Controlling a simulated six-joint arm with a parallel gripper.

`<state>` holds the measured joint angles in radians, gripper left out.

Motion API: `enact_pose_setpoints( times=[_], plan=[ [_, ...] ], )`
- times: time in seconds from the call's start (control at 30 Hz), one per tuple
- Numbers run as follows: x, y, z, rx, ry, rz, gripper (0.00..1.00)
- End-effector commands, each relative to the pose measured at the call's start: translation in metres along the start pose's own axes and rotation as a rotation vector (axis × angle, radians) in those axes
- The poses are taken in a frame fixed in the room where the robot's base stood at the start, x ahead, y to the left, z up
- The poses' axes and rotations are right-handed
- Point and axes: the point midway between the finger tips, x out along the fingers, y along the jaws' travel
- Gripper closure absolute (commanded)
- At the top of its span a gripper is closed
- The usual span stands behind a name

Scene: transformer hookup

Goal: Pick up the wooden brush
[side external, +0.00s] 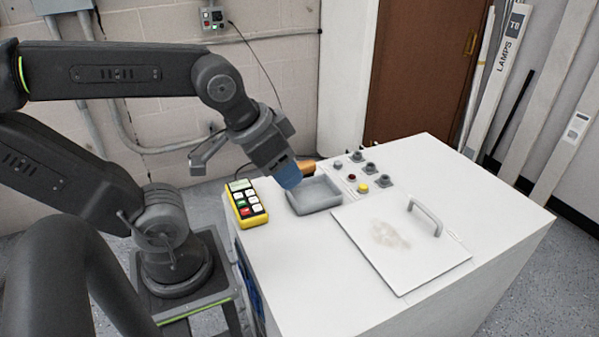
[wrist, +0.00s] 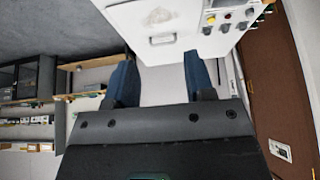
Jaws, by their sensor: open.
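An orange-brown piece (side external: 306,165), likely the wooden brush, shows partly behind my gripper at the back of the grey tray; its bristles and most of its shape are hidden. My gripper (side external: 290,180) has blue fingertips and points down at the tray's back left part, close to the orange-brown piece in the picture. Whether they touch cannot be told. In the wrist view my gripper (wrist: 160,65) is open, its two blue fingers apart with only a pale surface between them. I cannot make out the brush in the wrist view.
The grey tray (side external: 318,208) sits on the white cabinet top (side external: 300,290). A yellow button box (side external: 246,218) stands left of it. Several knobs and buttons (side external: 362,187) lie to the right. A stained white panel (side external: 425,258) with a raised handle (side external: 426,215) is at front right.

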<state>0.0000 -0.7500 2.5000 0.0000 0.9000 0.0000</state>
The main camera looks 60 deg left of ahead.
Motion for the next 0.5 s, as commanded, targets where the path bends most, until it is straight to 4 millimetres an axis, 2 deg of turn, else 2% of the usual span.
enact_pose_setpoints(
  times=[0.17,0.27,0.37,0.5],
  plan=[
    [0.001,-0.002,-0.003,-0.001,-0.005,-0.004,0.51],
    [0.004,-0.009,-0.015,-0.002,-0.032,-0.019,0.51],
    [0.013,-0.027,-0.038,-0.002,-0.086,-0.044,0.51],
    [0.036,-0.067,-0.076,0.001,-0.181,-0.073,0.51]
  ],
)
